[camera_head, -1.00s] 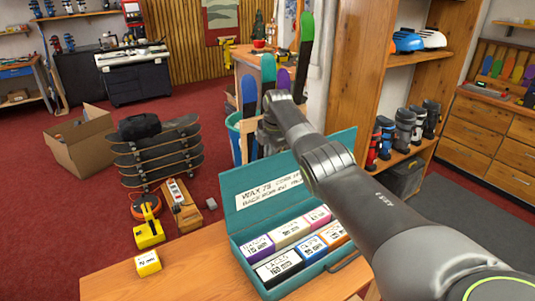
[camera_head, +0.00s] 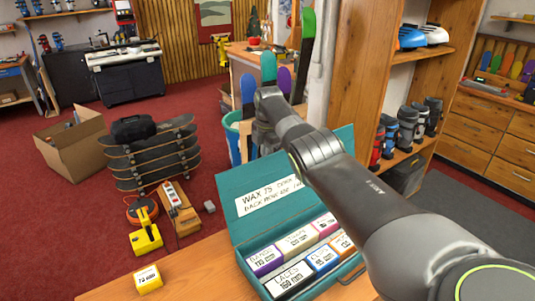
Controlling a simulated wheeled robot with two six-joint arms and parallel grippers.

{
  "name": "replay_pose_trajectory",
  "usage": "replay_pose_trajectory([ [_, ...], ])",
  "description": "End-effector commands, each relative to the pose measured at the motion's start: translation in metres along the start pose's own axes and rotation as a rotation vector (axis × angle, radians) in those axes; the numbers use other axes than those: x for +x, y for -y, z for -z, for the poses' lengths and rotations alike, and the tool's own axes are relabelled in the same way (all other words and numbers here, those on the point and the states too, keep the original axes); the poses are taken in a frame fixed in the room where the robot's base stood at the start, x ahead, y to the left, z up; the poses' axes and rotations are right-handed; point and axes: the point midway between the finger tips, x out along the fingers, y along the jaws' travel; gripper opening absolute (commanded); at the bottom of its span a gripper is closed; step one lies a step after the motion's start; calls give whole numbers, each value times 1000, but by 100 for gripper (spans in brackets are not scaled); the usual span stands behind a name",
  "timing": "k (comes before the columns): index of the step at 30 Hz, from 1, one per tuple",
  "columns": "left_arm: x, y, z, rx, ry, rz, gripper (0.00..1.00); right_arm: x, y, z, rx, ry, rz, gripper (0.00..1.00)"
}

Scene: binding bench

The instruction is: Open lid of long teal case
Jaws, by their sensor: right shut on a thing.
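The long teal case (camera_head: 350,277) stands on the wooden table at the bottom middle. Its lid (camera_head: 228,190) is raised and leans back, showing a white label (camera_head: 268,195) on its inner face. Several small labelled boxes, such as a purple-ended one (camera_head: 264,262), sit in rows inside. My right arm reaches over the case from the lower right. My right gripper (camera_head: 263,140) is at the lid's top edge and looks shut on it; its fingertips are mostly hidden behind the lid. My left gripper is not in view.
A small yellow box (camera_head: 148,279) is on the table (camera_head: 195,275) left of the case; the tabletop between is clear. Beyond it are a yellow tool (camera_head: 146,238), stacked skateboards (camera_head: 150,160) and a cardboard box (camera_head: 75,145). Shelves with boots (camera_head: 408,127) stand right.

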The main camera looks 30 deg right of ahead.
Motion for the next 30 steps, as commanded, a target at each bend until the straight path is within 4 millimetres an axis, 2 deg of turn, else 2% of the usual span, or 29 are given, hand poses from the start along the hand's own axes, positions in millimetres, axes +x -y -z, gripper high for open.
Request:
replay_pose_trajectory([
  [1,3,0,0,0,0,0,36,16,-1,7,1,-11,-6,0],
  [16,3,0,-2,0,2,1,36,16,0,7,1,-11,0,0],
  [17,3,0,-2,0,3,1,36,16,0,7,1,-11,0,14],
  [21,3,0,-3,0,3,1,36,17,0,7,2,-11,1,32],
  [30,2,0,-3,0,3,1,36,15,0,7,1,-11,0,33],
])
